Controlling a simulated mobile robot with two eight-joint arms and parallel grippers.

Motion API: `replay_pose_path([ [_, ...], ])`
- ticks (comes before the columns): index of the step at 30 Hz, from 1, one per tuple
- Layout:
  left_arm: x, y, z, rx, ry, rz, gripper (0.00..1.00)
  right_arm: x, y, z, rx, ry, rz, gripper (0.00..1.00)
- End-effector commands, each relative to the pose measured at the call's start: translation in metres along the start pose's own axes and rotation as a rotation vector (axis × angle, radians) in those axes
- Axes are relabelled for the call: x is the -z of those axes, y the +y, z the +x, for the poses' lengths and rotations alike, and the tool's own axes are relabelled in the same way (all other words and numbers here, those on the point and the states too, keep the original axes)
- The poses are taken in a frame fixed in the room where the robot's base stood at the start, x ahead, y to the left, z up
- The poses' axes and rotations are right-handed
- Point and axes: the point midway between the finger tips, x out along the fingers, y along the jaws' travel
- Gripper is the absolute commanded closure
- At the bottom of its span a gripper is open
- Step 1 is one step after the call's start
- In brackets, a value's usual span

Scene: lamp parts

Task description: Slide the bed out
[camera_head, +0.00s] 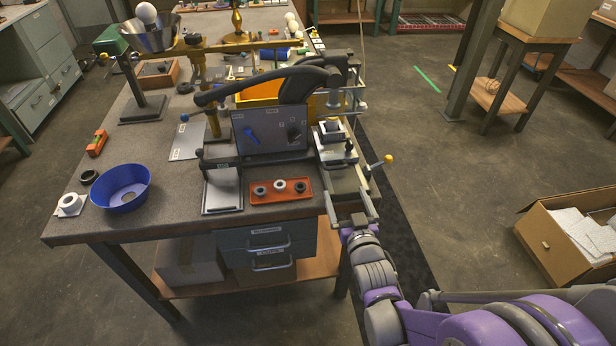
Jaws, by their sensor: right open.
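A bench press or fixture with a long black curved lever (265,85) stands at the right side of the workbench. At its right end, a bed-like carriage (337,152) carries a pale block with a dark part on top. A small lever with a yellow knob (388,159) sticks out to the right of it. My right gripper (350,205) is open and empty at the bench's front right edge, just in front of the fixture's base. I cannot tell whether its fingertips touch the base. My left gripper is not in view.
A red tray (281,190) with several small round parts, a grey plate (222,190) and a blue bowl (121,188) lie along the front of the workbench (150,225). A cardboard box (570,235) stands on the floor at right. Open floor lies between.

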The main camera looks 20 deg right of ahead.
Motion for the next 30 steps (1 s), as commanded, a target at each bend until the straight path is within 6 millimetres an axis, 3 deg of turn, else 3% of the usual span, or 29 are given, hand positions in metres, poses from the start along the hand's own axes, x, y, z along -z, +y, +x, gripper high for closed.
replay_pose_path([
  [8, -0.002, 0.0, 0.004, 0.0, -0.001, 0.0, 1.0, 0.001, 0.005, 0.015, -0.006, 0.047, 0.0, 0.0],
  [21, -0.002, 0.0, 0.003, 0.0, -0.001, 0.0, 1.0, 0.004, 0.005, 0.092, -0.005, 0.044, 0.0, 0.0],
  [30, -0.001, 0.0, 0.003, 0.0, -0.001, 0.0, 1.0, 0.004, 0.005, 0.11, -0.005, 0.044, 0.0, 0.0],
])
